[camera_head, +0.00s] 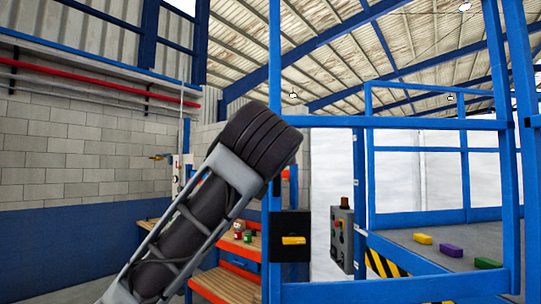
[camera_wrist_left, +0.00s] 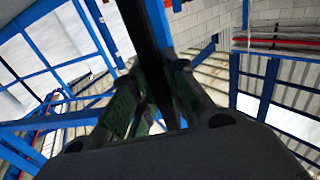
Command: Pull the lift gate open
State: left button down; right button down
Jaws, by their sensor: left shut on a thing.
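The blue frame of the lift gate (camera_head: 400,123) stands ahead and to the right in the head view. A black plate with a yellow latch (camera_head: 293,240) sits low on its left side. My left arm rises from the lower left, and its thick dark end covers part of the left blue post (camera_head: 275,60). The fingers of my left gripper (camera_wrist_left: 155,100) show in the wrist view, green pads facing each other. They are shut on a dark bar (camera_wrist_left: 146,30) that runs between them; whether it belongs to the gate cannot be told. My right gripper is out of view.
A grey control box (camera_head: 342,240) with coloured buttons hangs right of the latch. Yellow, purple and green blocks (camera_head: 451,250) lie on the platform behind the gate. A wooden bench (camera_head: 225,285) with small items stands at the left, before a block wall.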

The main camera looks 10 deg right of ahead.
pick_arm(q)
jog(key=shift+s, duration=0.1)
dwell(0.3)
jog(key=c, duration=1.4)
grip_release()
jog(key=shift+c, duration=0.2)
jog(key=v, duration=1.2)
